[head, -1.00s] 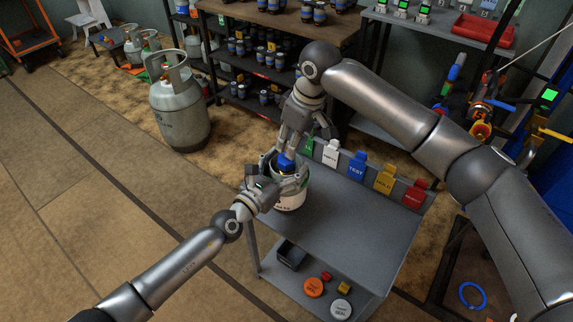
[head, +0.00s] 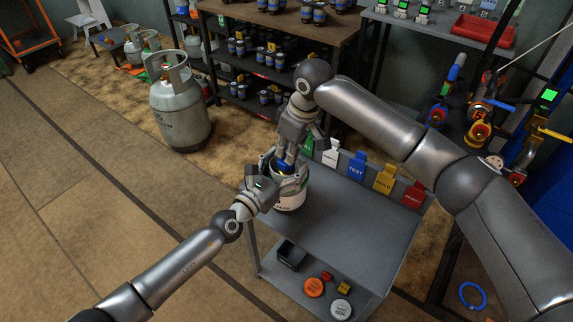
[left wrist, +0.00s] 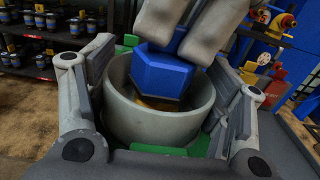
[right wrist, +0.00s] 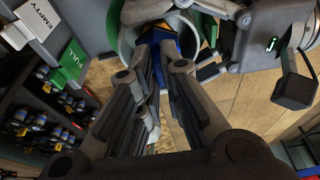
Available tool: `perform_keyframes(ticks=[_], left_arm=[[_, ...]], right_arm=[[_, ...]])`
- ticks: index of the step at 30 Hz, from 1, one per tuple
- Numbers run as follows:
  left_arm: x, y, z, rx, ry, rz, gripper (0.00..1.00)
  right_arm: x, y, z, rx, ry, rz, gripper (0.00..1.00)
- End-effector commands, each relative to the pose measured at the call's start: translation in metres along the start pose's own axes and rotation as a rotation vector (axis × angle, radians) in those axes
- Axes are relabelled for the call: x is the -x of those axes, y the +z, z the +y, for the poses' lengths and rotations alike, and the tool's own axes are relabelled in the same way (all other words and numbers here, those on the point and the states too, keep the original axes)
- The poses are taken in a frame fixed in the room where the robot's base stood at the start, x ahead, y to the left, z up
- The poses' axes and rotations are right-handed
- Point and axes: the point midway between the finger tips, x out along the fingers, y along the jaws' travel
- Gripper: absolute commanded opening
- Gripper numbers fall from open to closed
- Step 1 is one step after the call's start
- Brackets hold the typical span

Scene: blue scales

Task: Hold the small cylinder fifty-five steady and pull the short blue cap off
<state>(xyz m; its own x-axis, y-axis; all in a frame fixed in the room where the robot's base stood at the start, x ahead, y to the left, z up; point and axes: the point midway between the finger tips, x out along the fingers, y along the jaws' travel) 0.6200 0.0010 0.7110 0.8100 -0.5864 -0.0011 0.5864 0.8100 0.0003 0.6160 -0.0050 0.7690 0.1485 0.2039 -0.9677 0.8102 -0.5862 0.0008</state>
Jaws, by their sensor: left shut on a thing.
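The small cylinder (head: 290,198) is pale grey with a green band and stands on the grey cart top. My left gripper (left wrist: 160,112) is shut around its upper collar, one finger on each side. The short blue cap (left wrist: 162,75) sits inside the collar, above a brass-coloured part. My right gripper (head: 287,158) points down at the cap from above. Its fingers (right wrist: 160,65) are apart, with blue showing between their tips in the right wrist view. Whether they touch the cap is unclear. The number on the cylinder is not readable.
Coloured tags, including a blue one (head: 356,165), stand along the cart's (head: 340,215) back edge. Its top is clear right of the cylinder. The lower shelf holds a black bin (head: 291,255) and round discs. A large gas cylinder (head: 180,110) stands on the floor at left.

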Motion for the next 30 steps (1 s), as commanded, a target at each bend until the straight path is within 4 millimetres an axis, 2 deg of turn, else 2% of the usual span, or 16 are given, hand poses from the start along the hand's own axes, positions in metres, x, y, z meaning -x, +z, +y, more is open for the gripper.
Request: perform_keyframes(ticks=[9,30], left_arm=[[0.0,0.001,-0.002,-0.002,-0.004,-0.003,0.27],[0.0,0.0,-0.001,-0.003,-0.001,-0.001,0.27]], right_arm=[[-0.005,0.004,0.001,-0.004,0.0,-0.01,0.0],[0.009,-0.001,0.001,-0.002,0.001,-0.005,0.0]])
